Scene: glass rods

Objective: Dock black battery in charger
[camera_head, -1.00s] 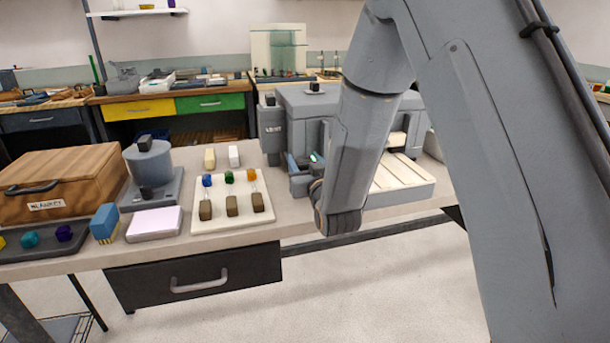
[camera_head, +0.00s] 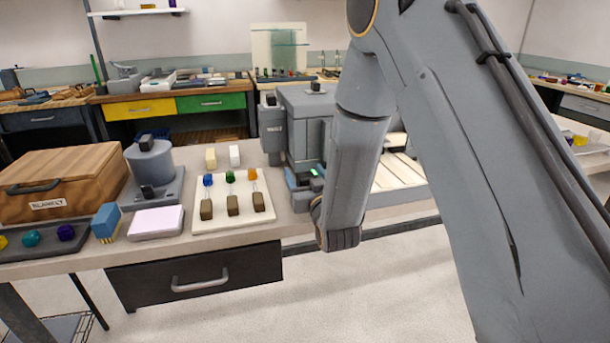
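My arm comes down from the upper right and its wrist link (camera_head: 340,205) hangs in front of the table's front edge. Just left of it, a blue-grey part with a small green light (camera_head: 304,178) shows beside the grey machine (camera_head: 305,115). This part may be my gripper or belong to the machine; my forearm hides much of that spot. I cannot make out fingers or anything held. No black battery or charger can be singled out surely. Small dark blocks sit on the grey machine and on the grey round-topped device (camera_head: 150,162).
A white board (camera_head: 207,219) holds coloured knobs and brown blocks. A wooden box (camera_head: 60,180), a dark tray (camera_head: 85,243), a blue block (camera_head: 104,222) and a pale pad (camera_head: 156,222) stand to its left. A slatted cream tray (camera_head: 400,172) lies right of my forearm.

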